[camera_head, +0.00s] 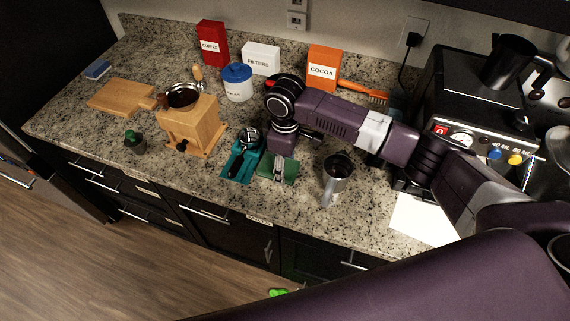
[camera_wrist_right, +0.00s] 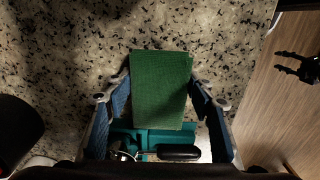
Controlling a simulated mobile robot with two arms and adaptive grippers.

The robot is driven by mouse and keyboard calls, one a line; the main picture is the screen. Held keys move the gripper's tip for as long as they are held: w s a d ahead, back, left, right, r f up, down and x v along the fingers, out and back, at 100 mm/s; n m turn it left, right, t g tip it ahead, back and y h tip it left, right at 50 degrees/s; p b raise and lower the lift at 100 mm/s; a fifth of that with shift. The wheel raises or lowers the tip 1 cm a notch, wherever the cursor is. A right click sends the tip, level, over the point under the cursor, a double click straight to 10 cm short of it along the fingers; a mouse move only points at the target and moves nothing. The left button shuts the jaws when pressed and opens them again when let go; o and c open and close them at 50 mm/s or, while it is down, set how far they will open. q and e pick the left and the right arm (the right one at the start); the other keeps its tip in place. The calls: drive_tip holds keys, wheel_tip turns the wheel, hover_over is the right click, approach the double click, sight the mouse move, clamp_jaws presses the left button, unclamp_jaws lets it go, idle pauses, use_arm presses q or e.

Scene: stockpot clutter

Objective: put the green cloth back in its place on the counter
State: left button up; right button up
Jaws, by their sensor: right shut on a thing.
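The green cloth (camera_head: 291,169) is a small folded rectangle near the counter's front, just right of the teal mat. In the right wrist view the cloth (camera_wrist_right: 160,88) lies between the two fingers of my right gripper (camera_wrist_right: 160,103). In the head view my right gripper (camera_head: 279,170) points down over the cloth and covers part of it. The gripper is shut on the cloth. I cannot tell whether the cloth touches the counter (camera_head: 225,208).
The teal mat (camera_head: 234,174) holds a black-handled portafilter (camera_head: 238,158). A metal cup (camera_head: 335,182) stands close on the right, then a white sheet (camera_head: 420,220) and the coffee machine (camera_head: 475,115). A wooden grinder (camera_head: 190,125) stands left. Bare counter lies along the front edge.

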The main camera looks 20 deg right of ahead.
drive_tip(key=shift+f, duration=0.15)
drive_tip(key=o, duration=1)
drive_tip(key=shift+f, duration=0.1)
wheel_tip(320, 180, up, 12)
drive_tip(key=b, duration=0.2)
drive_tip(key=shift+r+b, duration=0.2)
drive_tip(key=shift+b, duration=0.2)
